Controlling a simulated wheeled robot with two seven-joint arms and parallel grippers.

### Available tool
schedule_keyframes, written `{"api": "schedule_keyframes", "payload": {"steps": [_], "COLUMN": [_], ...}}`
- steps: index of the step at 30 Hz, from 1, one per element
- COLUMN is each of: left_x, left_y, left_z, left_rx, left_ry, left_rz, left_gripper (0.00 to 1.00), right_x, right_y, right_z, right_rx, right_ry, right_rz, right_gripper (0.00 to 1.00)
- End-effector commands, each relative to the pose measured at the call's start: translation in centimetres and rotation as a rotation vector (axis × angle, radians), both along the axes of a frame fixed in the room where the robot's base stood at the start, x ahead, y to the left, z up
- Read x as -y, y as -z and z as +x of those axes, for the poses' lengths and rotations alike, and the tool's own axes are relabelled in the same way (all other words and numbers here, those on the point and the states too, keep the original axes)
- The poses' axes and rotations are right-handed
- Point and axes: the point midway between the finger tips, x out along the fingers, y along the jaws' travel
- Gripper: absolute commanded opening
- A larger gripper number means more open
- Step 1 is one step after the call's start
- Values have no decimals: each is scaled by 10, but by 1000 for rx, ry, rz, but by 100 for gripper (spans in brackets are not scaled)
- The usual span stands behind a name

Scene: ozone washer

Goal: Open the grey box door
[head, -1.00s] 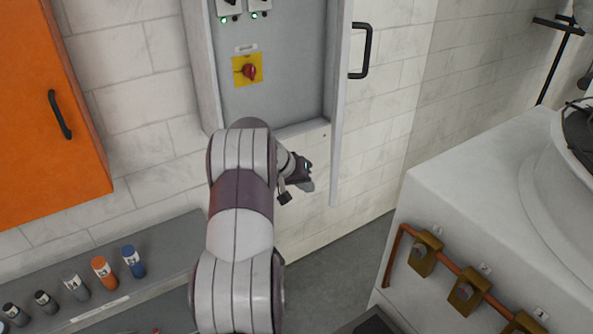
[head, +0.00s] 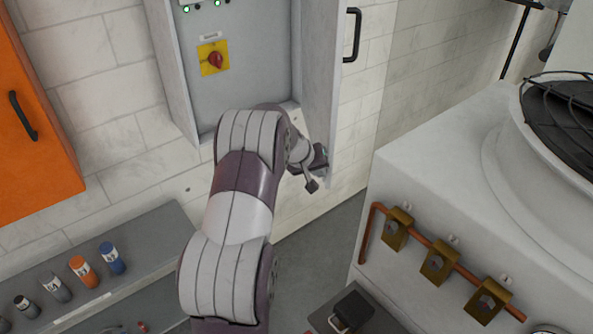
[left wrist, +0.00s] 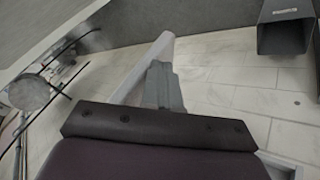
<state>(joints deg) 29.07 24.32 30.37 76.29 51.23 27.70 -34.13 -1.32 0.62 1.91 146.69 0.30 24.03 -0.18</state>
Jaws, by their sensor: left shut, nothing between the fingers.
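The grey box (head: 245,90) on the tiled wall stands open in the head view, showing its grey back panel with a red knob on a yellow plate (head: 214,59). Its door (head: 318,75) is swung out to the right, with a black handle (head: 352,35) on its outer side. My left gripper (head: 318,160) is at the door's lower inner side, close to or touching it. In the left wrist view, the shut, empty fingers (left wrist: 163,88) overlap the pale door edge (left wrist: 146,68); contact is not clear. My right gripper is not in view.
An orange cabinet (head: 35,130) hangs at the left. Below it, a grey shelf (head: 150,235) holds several small bottles. A white machine (head: 420,180) with copper piping and brass valves stands at the right. A dark object (head: 352,308) is at the bottom.

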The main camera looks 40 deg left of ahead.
Motion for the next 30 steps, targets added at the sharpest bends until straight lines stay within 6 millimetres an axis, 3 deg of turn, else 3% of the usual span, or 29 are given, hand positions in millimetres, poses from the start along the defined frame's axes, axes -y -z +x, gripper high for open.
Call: {"api": "schedule_keyframes", "payload": {"steps": [6,12,30], "left_x": [48,74,79], "left_y": [-6,-4,1], "left_z": [44,74,80], "left_rx": [-1,1,3], "left_ry": [-5,-8,-8], "left_rz": [1,0,1], "left_gripper": [0,0,0], "right_x": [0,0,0], "right_y": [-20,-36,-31], "right_z": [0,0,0], "right_rx": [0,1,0], "right_ry": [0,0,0], "right_rz": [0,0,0], "right_gripper": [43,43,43]}}
